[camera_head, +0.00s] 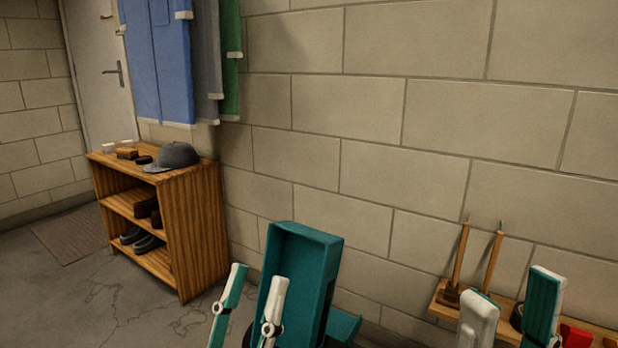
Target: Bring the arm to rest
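My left gripper (256,274) is at the bottom centre, with two teal and white fingers pointing up and spread apart. It is open, and I see nothing held between the fingertips. It stands in front of the left side of a teal open box (311,262). My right gripper (512,282) is at the bottom right, its two fingers also pointing up and spread apart. It is open, with nothing visible held between them. It stands in front of a low wooden shelf (440,308). The lower parts of both grippers and my arms are cut off by the frame's bottom edge.
A wooden rack (195,235) holds a grey cap (174,157) and shoes. Clothes (158,65) hang above, near a door (97,75). Wooden-handled tools and a red item (576,337) are at the low shelf.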

